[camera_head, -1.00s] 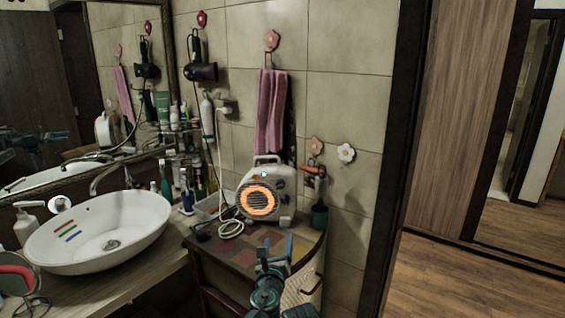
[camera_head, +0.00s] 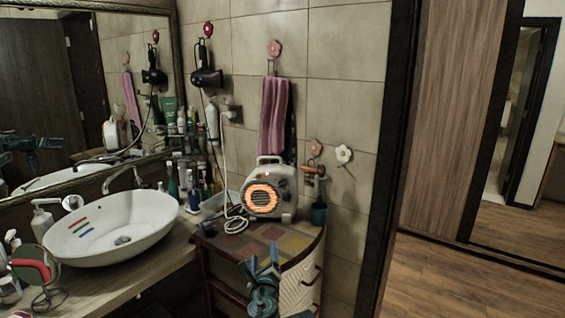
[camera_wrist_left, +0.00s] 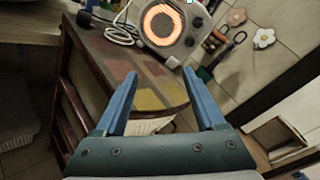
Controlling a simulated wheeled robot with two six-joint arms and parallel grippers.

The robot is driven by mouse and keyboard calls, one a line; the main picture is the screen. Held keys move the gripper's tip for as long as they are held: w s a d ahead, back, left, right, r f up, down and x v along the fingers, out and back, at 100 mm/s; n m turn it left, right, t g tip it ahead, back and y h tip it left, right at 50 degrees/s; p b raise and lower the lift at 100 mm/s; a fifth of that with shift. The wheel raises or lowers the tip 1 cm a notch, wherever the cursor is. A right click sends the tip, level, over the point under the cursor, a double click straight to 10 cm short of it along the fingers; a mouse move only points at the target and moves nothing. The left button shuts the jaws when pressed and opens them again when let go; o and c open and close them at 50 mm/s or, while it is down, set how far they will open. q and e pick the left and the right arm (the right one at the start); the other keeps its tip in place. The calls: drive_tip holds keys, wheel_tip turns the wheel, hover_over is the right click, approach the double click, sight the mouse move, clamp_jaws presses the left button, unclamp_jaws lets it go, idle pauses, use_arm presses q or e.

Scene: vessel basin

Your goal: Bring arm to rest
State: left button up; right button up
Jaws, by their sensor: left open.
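My left gripper (camera_head: 263,262) is at the bottom middle of the head view, in front of the small cabinet (camera_head: 230,243) with a patterned top. In the left wrist view its two blue fingers (camera_wrist_left: 160,75) are spread apart with nothing between them. The cabinet (camera_wrist_left: 100,60) and the glowing heater (camera_wrist_left: 165,24) lie beyond the fingers. The gripper appears apart from both. My right gripper is not seen directly.
The heater (camera_head: 268,188) stands on the cabinet with its white cord. A white basin (camera_head: 150,222) with coloured stripes sits on the counter at left, near several bottles. A pink towel (camera_head: 273,115) hangs on the tiled wall. Wooden floor (camera_head: 450,285) is clear at right.

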use_arm(q)
drive_tip(key=s+a+f+n+g+y+p, duration=0.1)
drive_tip(key=s+a+f+n+g+y, duration=0.2)
drive_tip(key=s+f+n, duration=0.4)
drive_tip(key=s+a+f+n+g+p, duration=0.1)
drive_tip(key=s+a+f+n+g, duration=0.1)
drive_tip(key=a+f+n+g, duration=0.5)
drive_tip(key=s+d+f+n+g+h, duration=0.1)
drive_tip(key=s+d+n+g, duration=0.2)
drive_tip(key=s, duration=0.5)
drive_tip(key=s+d+f+n+g+h+p, duration=0.1)
drive_tip(key=s+d+f+n+g+h, duration=0.1)
drive_tip(key=s+d+n+g, duration=0.2)
drive_tip(key=s+d+n, duration=0.2)
drive_tip(key=s, duration=0.2)
drive_tip(key=shift+s+n+g, duration=0.2)
drive_tip(key=shift+n+g, duration=0.1)
